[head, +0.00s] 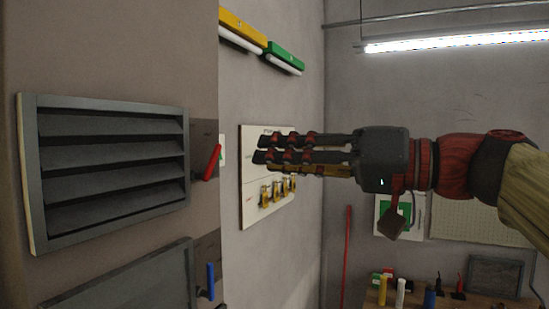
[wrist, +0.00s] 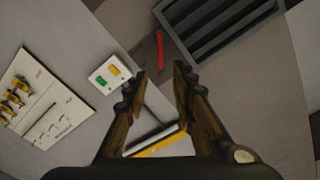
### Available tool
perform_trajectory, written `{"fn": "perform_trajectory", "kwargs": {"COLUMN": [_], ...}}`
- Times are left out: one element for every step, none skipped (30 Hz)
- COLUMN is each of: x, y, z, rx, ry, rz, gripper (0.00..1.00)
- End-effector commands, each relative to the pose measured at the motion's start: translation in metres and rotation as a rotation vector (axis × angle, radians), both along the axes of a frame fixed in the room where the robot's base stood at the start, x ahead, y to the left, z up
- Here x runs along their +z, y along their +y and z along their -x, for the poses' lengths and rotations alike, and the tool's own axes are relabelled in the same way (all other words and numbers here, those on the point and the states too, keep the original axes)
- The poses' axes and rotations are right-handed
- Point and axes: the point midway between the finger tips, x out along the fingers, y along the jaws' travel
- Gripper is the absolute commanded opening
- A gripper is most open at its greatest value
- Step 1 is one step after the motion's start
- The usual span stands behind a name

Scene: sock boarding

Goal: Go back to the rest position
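My gripper (head: 260,149) is held out level, pointing left, in the head view. It is in front of a white board on the wall and covers part of it. In the wrist view its two dark, worn fingers (wrist: 160,72) stand apart with nothing between them. The gap between the tips is narrower than at the finger bases. No object is held. No rest position is marked in either view.
A louvred vent (head: 112,170), red handle (head: 212,162) and blue handle (head: 211,280) are at left. The white board (head: 249,205) carries brass pieces (head: 277,190). A switch plate (wrist: 110,75) shows in the wrist view. A cluttered bench (head: 375,296) stands low right.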

Motion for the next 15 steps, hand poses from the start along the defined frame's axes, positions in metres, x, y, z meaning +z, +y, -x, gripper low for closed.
{"fn": "perform_trajectory", "kwargs": {"x": [0.0,0.0,0.0,0.0,0.0,0.0,0.0,-0.002,-0.014,-0.027,-0.041,-0.063,-0.081,-0.1,-0.127], "y": [0.0,0.0,0.0,0.0,0.0,0.0,0.0,-0.002,-0.005,-0.008,-0.011,-0.016,-0.021,-0.026,-0.034], "z": [0.0,0.0,0.0,0.0,0.0,-0.001,-0.002,-0.005,-0.013,-0.019,-0.026,-0.034,-0.039,-0.043,-0.046], "rx": [0.0,0.0,0.0,0.0,0.0,-0.001,-0.007,-0.021,-0.051,-0.071,-0.094,-0.126,-0.153,-0.182,-0.222], "ry": [0.0,0.0,0.0,0.002,0.006,0.02,0.036,0.061,0.105,0.139,0.175,0.226,0.265,0.306,0.357], "rz": [0.0,0.0,0.0,-0.001,-0.003,-0.009,-0.016,-0.018,-0.001,0.014,0.031,0.059,0.082,0.107,0.145], "gripper": [0.26,0.26,0.26,0.26,0.26,0.26,0.26,0.26,0.26,0.26,0.26,0.26,0.26,0.26,0.26]}}
